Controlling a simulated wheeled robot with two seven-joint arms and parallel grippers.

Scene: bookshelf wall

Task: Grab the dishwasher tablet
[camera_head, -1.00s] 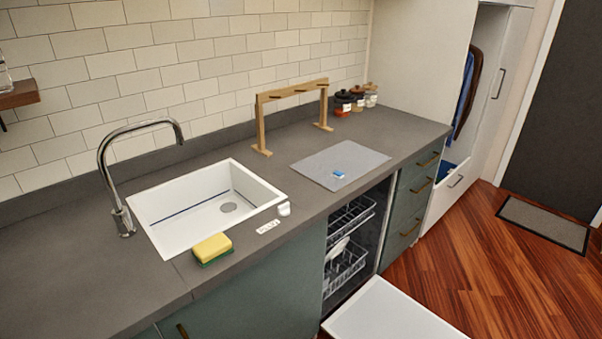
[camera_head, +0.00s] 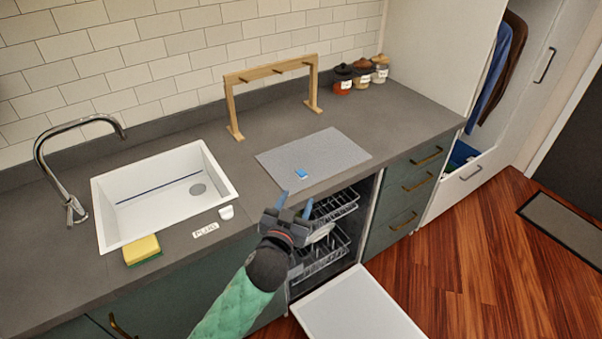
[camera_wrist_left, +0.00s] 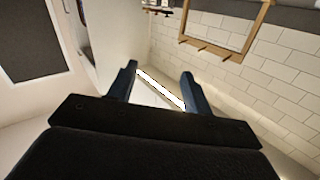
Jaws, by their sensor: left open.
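The dishwasher tablet (camera_head: 301,174) is a small blue and white block. It lies on a grey mat (camera_head: 335,152) on the counter, near the mat's front left part. My left gripper (camera_head: 295,204) is open and empty. In the head view its fingers point up toward the counter edge, just below the tablet in the picture, apart from it. In the left wrist view the two dark blue fingers (camera_wrist_left: 158,84) are spread, with nothing between them; the tablet does not show there. My right gripper is not in view.
The dishwasher (camera_head: 333,238) stands open under the counter, its door (camera_head: 360,306) folded down. A wooden rack (camera_head: 272,72) and several jars stand behind the mat. A sink (camera_head: 160,200), a yellow-green sponge (camera_head: 142,250) and a label marked PLUG (camera_head: 206,230) lie to the left.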

